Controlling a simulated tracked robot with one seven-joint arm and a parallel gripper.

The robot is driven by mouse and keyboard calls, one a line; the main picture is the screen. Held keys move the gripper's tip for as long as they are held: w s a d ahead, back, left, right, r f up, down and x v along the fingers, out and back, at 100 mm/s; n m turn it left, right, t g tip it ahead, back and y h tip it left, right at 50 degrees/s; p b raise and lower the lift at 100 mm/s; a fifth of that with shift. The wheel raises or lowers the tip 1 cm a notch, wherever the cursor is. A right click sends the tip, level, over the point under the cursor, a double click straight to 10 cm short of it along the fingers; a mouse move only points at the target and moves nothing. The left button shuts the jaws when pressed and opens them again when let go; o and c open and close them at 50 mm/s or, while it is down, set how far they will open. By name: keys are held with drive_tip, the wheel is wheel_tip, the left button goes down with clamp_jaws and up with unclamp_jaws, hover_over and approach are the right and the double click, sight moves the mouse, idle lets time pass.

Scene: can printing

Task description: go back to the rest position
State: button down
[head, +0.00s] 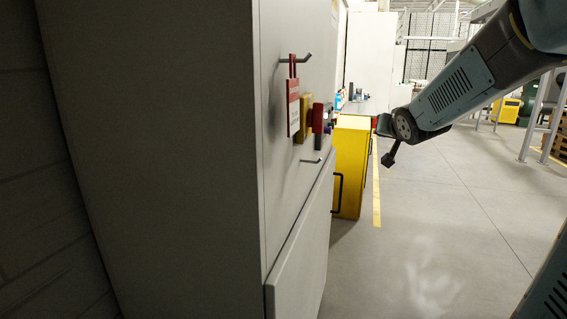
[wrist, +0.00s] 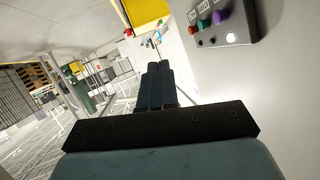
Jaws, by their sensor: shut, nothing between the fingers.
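My gripper (wrist: 158,68) shows in the wrist view with its dark fingers together and nothing between them. It points away from the camera, with open space and a yellow surface beyond the tips. In the head view my arm reaches in from the upper right, and its end is in the air over the aisle, to the right of the grey cabinet (head: 175,150). A grey control box (wrist: 225,22) with red, green and purple buttons is on the pale panel, right of the fingers in the wrist view.
A red tag (head: 293,107) hangs from a hook on the cabinet's front, beside a yellow box (head: 304,118). A yellow cabinet (head: 350,170) stands beyond, left of my arm's end. The grey floor (head: 440,220) is clear. Metal frames stand at the far right.

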drive_tip(key=s+a+f+n+g, duration=0.1)
drive_tip(key=s+f+g, duration=0.1)
drive_tip(key=s, duration=0.8)
drive_tip(key=s+a+f+n+g, duration=0.1)
drive_tip(key=s+f+g, duration=0.1)
drive_tip(key=s, duration=0.9)
drive_tip(key=s+a+f+g, duration=0.2)
drive_tip(key=s+f+g, duration=0.1)
drive_tip(key=s, duration=0.7)
drive_tip(key=shift+s+n+g, duration=0.4)
drive_tip(key=shift+g, duration=0.3)
